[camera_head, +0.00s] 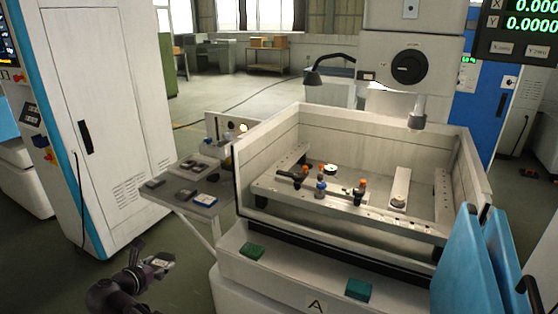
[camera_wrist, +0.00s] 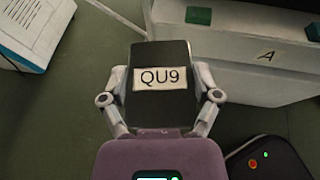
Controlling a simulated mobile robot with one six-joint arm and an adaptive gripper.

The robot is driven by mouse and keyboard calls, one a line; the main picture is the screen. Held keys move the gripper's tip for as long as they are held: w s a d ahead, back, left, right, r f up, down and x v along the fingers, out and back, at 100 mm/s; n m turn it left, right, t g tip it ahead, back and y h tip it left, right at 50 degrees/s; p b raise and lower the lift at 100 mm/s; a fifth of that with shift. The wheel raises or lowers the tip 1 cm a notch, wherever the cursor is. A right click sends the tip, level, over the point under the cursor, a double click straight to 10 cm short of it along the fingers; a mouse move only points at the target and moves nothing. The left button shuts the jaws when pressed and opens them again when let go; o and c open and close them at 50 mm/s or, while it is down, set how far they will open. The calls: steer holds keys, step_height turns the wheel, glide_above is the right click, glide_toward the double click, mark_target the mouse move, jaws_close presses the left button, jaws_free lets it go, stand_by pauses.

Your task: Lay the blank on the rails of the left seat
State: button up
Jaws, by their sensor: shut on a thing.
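The blank (camera_wrist: 161,53) is a dark block with a pale label reading QU9. My gripper (camera_wrist: 161,88) is shut on it, one finger on each side, in the wrist view. In the head view, my gripper (camera_head: 150,268) is low at the left with the blank (camera_head: 161,260) in it, over the floor and clear of the machine. The open tank (camera_head: 345,205) of machine A stands to the right, with pale rails inside. Clamps with orange and blue knobs (camera_head: 321,186) stand on the front rail. I cannot tell which place is the left seat.
A grey side table (camera_head: 185,198) with several small blocks joins the tank's left side. Green pads (camera_head: 252,251) lie on the front ledge. Blue panels (camera_head: 462,265) stand at the right. A white cabinet (camera_head: 105,110) stands at the left. Open floor surrounds my gripper.

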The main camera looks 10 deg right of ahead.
steer(key=w+d+r+m+g+h+p, duration=0.1)
steer(key=w+d+r+p, duration=0.1)
steer(key=w+d, duration=0.8)
steer(key=w+d+r+p, duration=0.3)
steer(key=w+d, duration=0.3)
steer(key=w, duration=0.7)
steer(key=w+d+r+m+h+p, duration=0.1)
steer(key=w+d+r, duration=0.1)
steer(key=w+d, duration=0.5)
steer(key=w+d+r+p, duration=0.1)
steer(key=w+d, duration=0.7)
steer(key=d, duration=0.8)
steer(key=shift+w+d+r+m+h+p, duration=0.25)
steer(key=shift+r+m+h+p, duration=0.15)
steer(key=shift+p, duration=0.25)
steer(key=shift+s+f, duration=0.1)
steer(key=shift+f, duration=0.15)
steer(key=shift+f+b, duration=3.7)
steer(key=shift+b, duration=0.25)
steer(key=shift+f, duration=0.3)
steer(key=o, duration=1.1)
steer(key=shift+g, duration=0.3)
steer(key=shift+o, duration=0.2)
steer(key=shift+r, duration=0.1)
